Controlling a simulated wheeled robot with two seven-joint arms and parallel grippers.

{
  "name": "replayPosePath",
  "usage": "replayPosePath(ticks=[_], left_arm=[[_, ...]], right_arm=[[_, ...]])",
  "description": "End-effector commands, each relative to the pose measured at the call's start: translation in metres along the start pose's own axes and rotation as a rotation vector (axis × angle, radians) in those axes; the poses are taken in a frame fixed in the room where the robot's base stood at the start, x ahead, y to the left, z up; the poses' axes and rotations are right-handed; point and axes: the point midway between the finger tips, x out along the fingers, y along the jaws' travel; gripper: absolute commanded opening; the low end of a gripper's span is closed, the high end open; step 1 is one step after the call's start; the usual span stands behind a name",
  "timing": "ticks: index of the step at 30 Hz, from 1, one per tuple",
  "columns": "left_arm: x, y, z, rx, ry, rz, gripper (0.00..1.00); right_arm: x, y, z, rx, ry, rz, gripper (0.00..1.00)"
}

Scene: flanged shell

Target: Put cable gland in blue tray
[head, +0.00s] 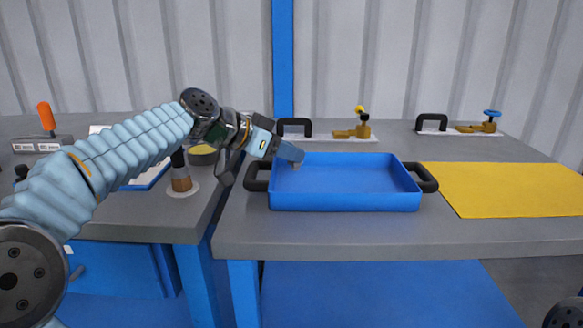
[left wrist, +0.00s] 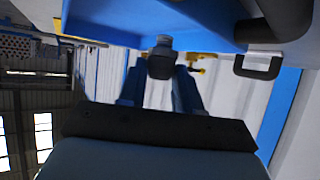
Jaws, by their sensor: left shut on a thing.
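The blue tray (head: 345,199) stands on the grey table with a black handle at each end. My left gripper (head: 292,154) is over the tray's left end, near its back corner. It is shut on the cable gland (head: 296,167), which shows only as a small brownish tip below the fingers. In the left wrist view the cable gland (left wrist: 160,62) is a dark grey piece between the fingertips (left wrist: 160,82), with the blue tray (left wrist: 150,22) close by. Whether the gland touches the tray floor I cannot tell. My right gripper is not in view.
A yellow mat (head: 510,188) lies right of the tray. Valve fittings (head: 358,128) (head: 485,125) stand on plates behind. On the left table are a brush (head: 181,178), a round tin (head: 203,155) and an orange-handled tool (head: 46,118). The tray floor looks clear.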

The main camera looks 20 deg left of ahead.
Motion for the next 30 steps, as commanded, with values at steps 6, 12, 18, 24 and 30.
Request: replayPosePath(ticks=[6, 12, 18, 24, 30], left_arm=[[0.021, -0.002, 0.016, -0.002, -0.003, 0.001, 0.04], [0.03, -0.002, 0.033, 0.0, 0.0, 0.001, 0.04], [0.03, -0.002, 0.033, 0.001, 0.0, 0.001, 0.38], [0.03, -0.002, 0.033, 0.0, 0.0, 0.001, 0.59], [0.03, -0.002, 0.033, 0.0, 0.0, 0.0, 0.59]], right_arm=[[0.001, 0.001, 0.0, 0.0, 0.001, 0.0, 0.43], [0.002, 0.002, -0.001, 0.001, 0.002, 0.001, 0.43], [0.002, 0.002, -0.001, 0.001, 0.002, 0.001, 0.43], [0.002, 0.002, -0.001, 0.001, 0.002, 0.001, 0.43], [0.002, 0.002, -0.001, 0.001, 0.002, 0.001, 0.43]])
